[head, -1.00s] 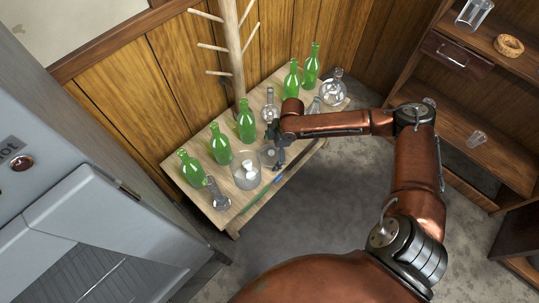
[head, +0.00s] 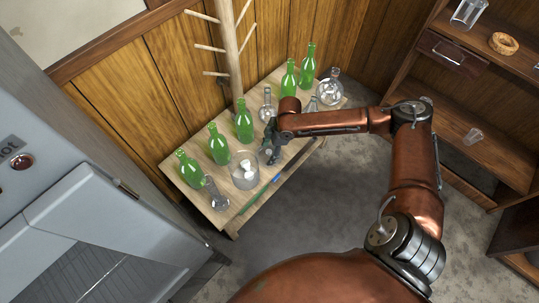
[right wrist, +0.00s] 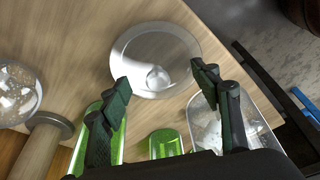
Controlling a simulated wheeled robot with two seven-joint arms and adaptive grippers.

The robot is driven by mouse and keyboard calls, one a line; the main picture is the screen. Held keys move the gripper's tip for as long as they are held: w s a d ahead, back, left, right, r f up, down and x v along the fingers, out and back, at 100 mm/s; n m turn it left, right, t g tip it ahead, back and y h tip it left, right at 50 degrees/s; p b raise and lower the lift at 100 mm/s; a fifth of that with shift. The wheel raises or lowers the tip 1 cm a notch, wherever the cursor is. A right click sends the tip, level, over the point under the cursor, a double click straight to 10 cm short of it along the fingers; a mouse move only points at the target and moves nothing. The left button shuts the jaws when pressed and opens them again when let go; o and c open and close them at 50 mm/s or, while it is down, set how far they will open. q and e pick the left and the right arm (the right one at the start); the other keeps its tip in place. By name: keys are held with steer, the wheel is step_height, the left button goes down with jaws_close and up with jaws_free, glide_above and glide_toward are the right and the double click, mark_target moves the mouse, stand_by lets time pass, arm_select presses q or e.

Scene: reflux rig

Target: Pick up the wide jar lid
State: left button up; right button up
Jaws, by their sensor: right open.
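The wide jar lid is a clear glass disc with a round knob (right wrist: 157,78) and lies flat on the wooden table in the right wrist view. In the head view it is mostly hidden by my right gripper. In the head view the right gripper (head: 271,153) points down over the table, just right of the clear wide jar (head: 243,172). I cannot tell whether the fingers touch the lid. My left gripper is not in view.
Several green bottles (head: 219,146) line the table (head: 236,217), with clear flasks among them, one at the far end (head: 329,90). The jar (right wrist: 250,118) is close to the right finger in the wrist view.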

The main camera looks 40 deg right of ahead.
mark_target(269, 152)
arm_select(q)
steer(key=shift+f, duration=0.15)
arm_select(e)
steer(key=shift+s+d+f, duration=0.1)
steer(key=shift+s+f, duration=0.35)
steer(key=shift+f, duration=0.2)
jaws_close()
steer(key=shift+r, duration=0.4)
steer(key=r+p, duration=0.1)
steer(key=r, duration=0.2)
steer(key=r+p, duration=0.2)
steer(key=r, duration=0.1)
steer(key=r+p, duration=0.1)
steer(key=r, duration=0.2)
steer(key=shift+w+r+p, duration=0.25)
steer(key=shift+w+p, duration=0.1)
steer(key=shift+p, duration=0.05)
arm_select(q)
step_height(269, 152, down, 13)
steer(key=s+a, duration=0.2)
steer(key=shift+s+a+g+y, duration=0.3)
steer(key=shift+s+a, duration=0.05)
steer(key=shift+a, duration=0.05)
arm_select(e)
steer(key=shift+r, duration=0.2)
steer(key=shift+r, duration=0.1)
